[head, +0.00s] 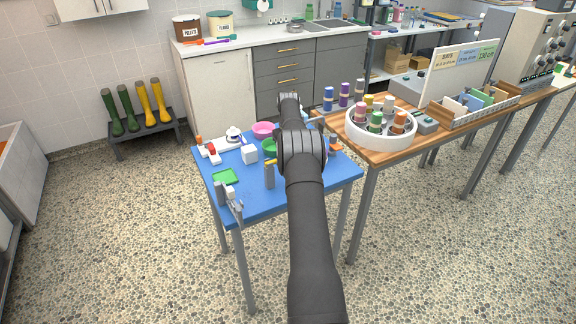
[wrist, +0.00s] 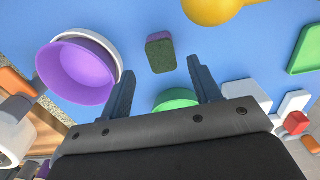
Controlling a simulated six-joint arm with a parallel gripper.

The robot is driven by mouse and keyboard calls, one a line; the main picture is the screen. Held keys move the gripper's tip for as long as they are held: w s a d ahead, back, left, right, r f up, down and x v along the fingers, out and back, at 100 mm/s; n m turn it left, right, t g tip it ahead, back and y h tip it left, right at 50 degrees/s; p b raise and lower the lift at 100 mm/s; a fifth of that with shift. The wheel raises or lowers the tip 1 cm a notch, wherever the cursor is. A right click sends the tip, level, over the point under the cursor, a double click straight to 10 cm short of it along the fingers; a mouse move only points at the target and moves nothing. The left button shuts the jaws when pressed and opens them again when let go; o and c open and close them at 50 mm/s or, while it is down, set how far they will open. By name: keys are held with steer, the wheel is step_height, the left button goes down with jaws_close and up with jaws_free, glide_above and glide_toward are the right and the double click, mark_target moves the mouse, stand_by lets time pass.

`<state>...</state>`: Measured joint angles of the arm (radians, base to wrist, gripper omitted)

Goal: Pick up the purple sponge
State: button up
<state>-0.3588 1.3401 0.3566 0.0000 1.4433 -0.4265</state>
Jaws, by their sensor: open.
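In the wrist view a small block-shaped sponge (wrist: 160,54) lies on the blue tabletop. Its broad face is dark green and a purple edge shows along its far side. My gripper (wrist: 161,66) is open and empty, with one dark finger on each side of the picture's middle. The sponge shows between and just beyond the fingertips; I cannot tell the height gap. In the head view my arm covers the gripper's fingers, and I cannot make out the sponge there.
A purple bowl (wrist: 72,75) stands left of the fingers, beside a white rim. A green round thing (wrist: 176,99) shows between the fingers. A yellow item (wrist: 212,10) lies beyond. A white cube (head: 249,155) and green tray (head: 226,177) are on the blue table (head: 265,200).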

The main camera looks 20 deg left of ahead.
steer(key=f, duration=0.4)
steer(key=shift+s+f, duration=0.25)
steer(key=shift+f, duration=0.05)
steer(key=c, duration=1.1)
